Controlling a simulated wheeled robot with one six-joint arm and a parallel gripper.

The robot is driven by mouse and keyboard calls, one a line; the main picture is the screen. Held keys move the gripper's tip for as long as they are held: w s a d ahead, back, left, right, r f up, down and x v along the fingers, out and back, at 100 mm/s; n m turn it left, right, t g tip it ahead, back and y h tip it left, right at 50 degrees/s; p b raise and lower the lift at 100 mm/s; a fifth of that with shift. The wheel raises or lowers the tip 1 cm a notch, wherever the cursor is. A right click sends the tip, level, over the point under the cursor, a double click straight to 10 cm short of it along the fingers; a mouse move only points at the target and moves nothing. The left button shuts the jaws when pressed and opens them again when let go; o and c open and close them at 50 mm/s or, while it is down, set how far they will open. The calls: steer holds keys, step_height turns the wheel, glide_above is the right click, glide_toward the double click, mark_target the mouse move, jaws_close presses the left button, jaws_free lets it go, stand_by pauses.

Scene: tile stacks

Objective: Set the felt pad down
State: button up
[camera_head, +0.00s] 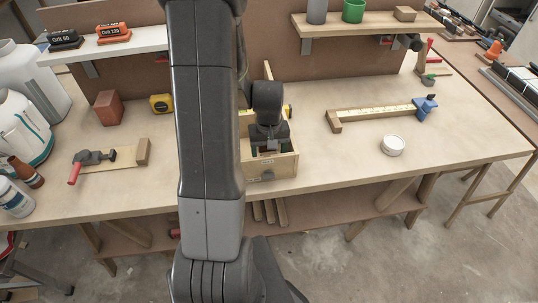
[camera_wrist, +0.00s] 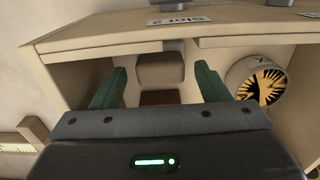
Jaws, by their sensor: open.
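My gripper (camera_head: 268,140) points down into a small wooden box (camera_head: 283,168) on the workbench. In the wrist view its two green fingers (camera_wrist: 160,90) are apart, inside the opening of the box, whose rim carries a "Slot 2" label (camera_wrist: 180,21). A rounded grey-tan block (camera_wrist: 160,70) shows between the fingers, with a gap on each side. A dark brown piece (camera_wrist: 160,97) lies just below it in the picture, partly hidden by my gripper body. I cannot tell for certain which of these is the felt pad.
A round yellow-and-black piece (camera_wrist: 258,80) is at the right in the wrist view. On the bench are a brick-red block (camera_head: 107,107), a yellow tape measure (camera_head: 161,103), a clamp (camera_head: 93,158) and a white round tin (camera_head: 392,145). The bench's front right is clear.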

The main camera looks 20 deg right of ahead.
step_height(320, 180, up, 10)
steer(key=shift+r, duration=0.15)
stand_by(0.3)
